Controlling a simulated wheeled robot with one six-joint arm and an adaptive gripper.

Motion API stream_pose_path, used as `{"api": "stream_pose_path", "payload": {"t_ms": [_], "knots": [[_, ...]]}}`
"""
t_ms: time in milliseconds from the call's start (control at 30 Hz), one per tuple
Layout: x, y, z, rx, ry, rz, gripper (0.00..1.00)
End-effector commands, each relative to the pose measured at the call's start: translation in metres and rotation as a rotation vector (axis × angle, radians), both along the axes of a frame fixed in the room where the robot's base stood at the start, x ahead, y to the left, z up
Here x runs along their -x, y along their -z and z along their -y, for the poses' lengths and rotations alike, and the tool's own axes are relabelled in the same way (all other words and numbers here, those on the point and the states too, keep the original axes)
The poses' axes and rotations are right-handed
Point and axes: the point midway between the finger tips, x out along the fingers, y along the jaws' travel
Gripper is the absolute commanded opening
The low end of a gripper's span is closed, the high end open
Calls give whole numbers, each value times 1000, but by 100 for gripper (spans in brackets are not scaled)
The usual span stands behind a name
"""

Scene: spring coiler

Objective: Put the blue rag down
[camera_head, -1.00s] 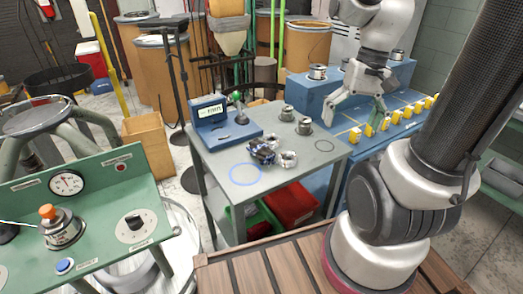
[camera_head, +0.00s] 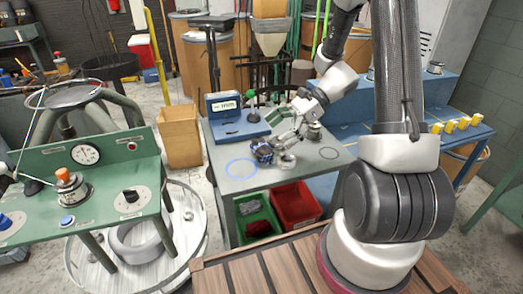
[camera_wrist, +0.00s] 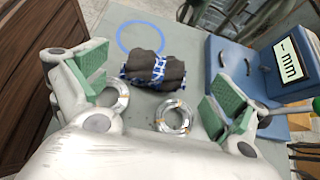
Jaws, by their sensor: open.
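The blue rag (camera_wrist: 150,70), a crumpled dark bundle with blue-and-white patterned bands, lies on the grey table (camera_head: 322,160). In the head view the rag (camera_head: 262,152) is just right of and above the blue ring marked on the tabletop (camera_head: 241,168). In the wrist view the blue ring (camera_wrist: 121,40) shows behind the rag, which covers part of it or sits against its edge. My gripper (camera_wrist: 160,93) is open, with green-padded fingers wide apart and nothing between the pads; the rag lies beyond the fingertips.
Metal coils (camera_wrist: 173,116) and (camera_wrist: 113,96) sit close to the fingers. A blue gauge with a display (camera_head: 228,113) stands at the table's back left. Red (camera_head: 296,205) and green bins are beneath. A black ring marks the right tabletop.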

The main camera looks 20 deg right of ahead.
Motion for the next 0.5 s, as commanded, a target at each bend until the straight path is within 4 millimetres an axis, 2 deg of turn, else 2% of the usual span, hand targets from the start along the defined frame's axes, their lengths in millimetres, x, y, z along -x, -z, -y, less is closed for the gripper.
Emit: {"api": "stream_pose_path", "payload": {"t_ms": [500], "knots": [[2,38,-51,3,-5,2,96]]}}
